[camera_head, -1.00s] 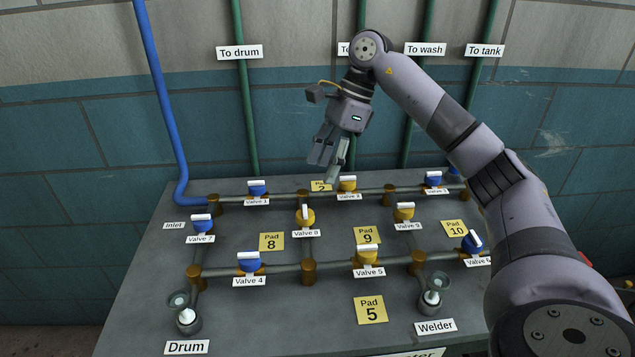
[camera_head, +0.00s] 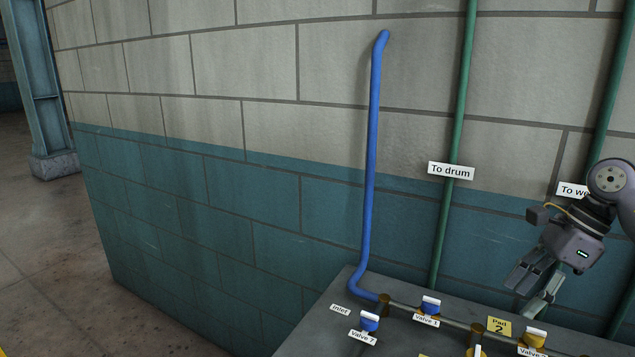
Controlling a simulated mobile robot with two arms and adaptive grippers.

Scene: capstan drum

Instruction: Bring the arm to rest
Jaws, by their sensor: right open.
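My right gripper (camera_head: 527,292) is at the right of the view, above the back of the grey bench (camera_head: 320,337). Its fingers point down and to the left, spread apart and empty, clear of the valves. Only the end of the right arm shows; the rest is cut off by the right edge. My left gripper is not in view.
A blue pipe (camera_head: 370,170) and green pipes (camera_head: 452,150) run up the wall. Open floor (camera_head: 60,260) lies left.

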